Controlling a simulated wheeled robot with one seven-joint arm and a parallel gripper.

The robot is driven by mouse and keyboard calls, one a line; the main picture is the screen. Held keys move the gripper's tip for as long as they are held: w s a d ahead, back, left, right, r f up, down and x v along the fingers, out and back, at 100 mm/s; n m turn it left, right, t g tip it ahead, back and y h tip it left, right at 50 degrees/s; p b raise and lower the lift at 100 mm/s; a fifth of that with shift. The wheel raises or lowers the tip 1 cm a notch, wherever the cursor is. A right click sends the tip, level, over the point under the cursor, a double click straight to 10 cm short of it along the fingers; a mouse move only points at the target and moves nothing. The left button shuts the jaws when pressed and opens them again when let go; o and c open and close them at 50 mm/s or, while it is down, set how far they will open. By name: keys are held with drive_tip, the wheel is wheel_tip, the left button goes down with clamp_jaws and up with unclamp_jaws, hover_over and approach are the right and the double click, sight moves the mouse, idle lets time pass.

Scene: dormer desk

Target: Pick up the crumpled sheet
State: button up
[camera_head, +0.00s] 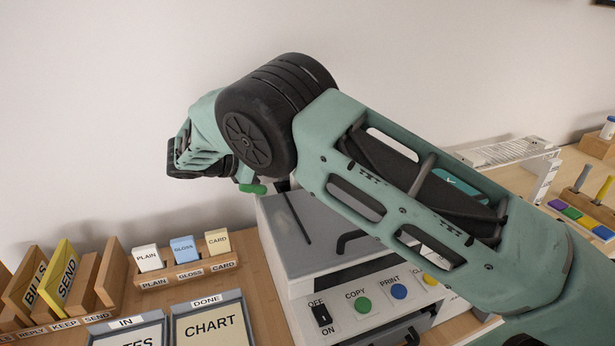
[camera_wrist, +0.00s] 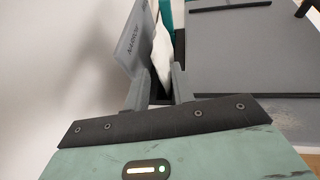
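In the wrist view, a white, uneven piece that looks like the crumpled sheet (camera_wrist: 162,52) stands in a narrow dark gap between a grey panel marked NARROW (camera_wrist: 132,42) and the grey machine top (camera_wrist: 245,50). My gripper (camera_wrist: 161,75) points into this gap. Its two fingers are apart, one on each side of the white piece's lower end. I cannot see clear contact with either finger. In the head view, the sheet is hidden, and my fingertips are hidden behind my arm at the back of the copier (camera_head: 285,240).
A teal part (camera_wrist: 166,15) rises behind the white piece. The copier has a power switch (camera_head: 322,317) and coloured buttons in front. A card holder (camera_head: 185,275), IN and DONE trays and wooden sorters stand to its left. The wall is close behind.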

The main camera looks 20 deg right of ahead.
drive_tip(key=p+x, duration=0.2)
drive_tip(key=x, duration=0.5)
drive_tip(key=shift+f, duration=0.2)
drive_tip(key=shift+d, duration=0.1)
clamp_jaws()
